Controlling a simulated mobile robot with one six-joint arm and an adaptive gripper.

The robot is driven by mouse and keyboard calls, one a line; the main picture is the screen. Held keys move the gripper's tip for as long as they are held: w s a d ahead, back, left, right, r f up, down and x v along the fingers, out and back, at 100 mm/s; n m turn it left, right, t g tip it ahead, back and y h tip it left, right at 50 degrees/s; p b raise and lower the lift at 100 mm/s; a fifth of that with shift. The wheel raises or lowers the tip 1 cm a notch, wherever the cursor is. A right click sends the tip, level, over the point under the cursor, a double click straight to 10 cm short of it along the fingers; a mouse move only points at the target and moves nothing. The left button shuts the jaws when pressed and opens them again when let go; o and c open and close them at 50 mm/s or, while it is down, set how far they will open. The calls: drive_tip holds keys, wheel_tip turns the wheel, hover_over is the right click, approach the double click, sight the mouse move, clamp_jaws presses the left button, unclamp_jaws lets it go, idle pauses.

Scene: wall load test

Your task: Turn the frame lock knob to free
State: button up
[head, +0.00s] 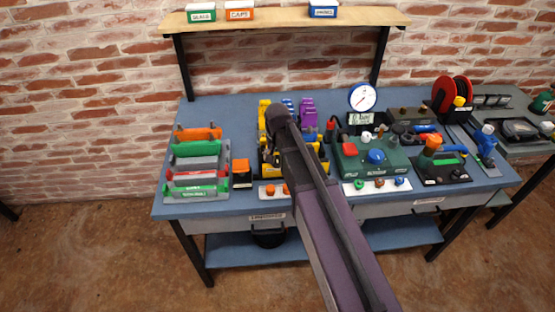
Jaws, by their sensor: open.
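A yellow frame (264,110) stands in the middle of the bench (225,212), largely covered by my arm. A white strip with small orange knobs (270,189) lies in front of it at the bench's front edge. I cannot tell whether one of these is the frame lock knob; the labels are too small to read. My dark arm reaches up from the bottom and bends down over the yellow frame. My gripper is hidden behind the arm, so its place relative to any knob does not show.
Left are a rack of green, grey and orange bars (197,160) and an orange-topped black box (241,173). Right are a green unit with a blue knob (376,156), a round gauge (362,97) and a red reel (452,92). A shelf (270,19) holds labelled boxes.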

sight(277, 159)
drive_tip(key=m, duration=0.5)
drive_tip(key=shift+r+m, duration=0.15)
drive_tip(key=shift+m, duration=0.15)
wheel_tip(277, 159, up, 14)
drive_tip(key=p, duration=1.4)
drive_tip(key=s+d+f+n+b, duration=0.8)
drive_tip(key=s+d+f+b, duration=0.15)
drive_tip(key=s+d, duration=0.35)
drive_tip(key=w+d+r+n+y+p, duration=0.1)
drive_tip(key=w+d+n+p, duration=0.1)
drive_tip(key=w+d, duration=0.3)
drive_tip(key=shift+w+d+r+n+t, duration=0.4)
drive_tip(key=shift+w+n, duration=0.4)
drive_tip(key=shift+w, duration=0.65)
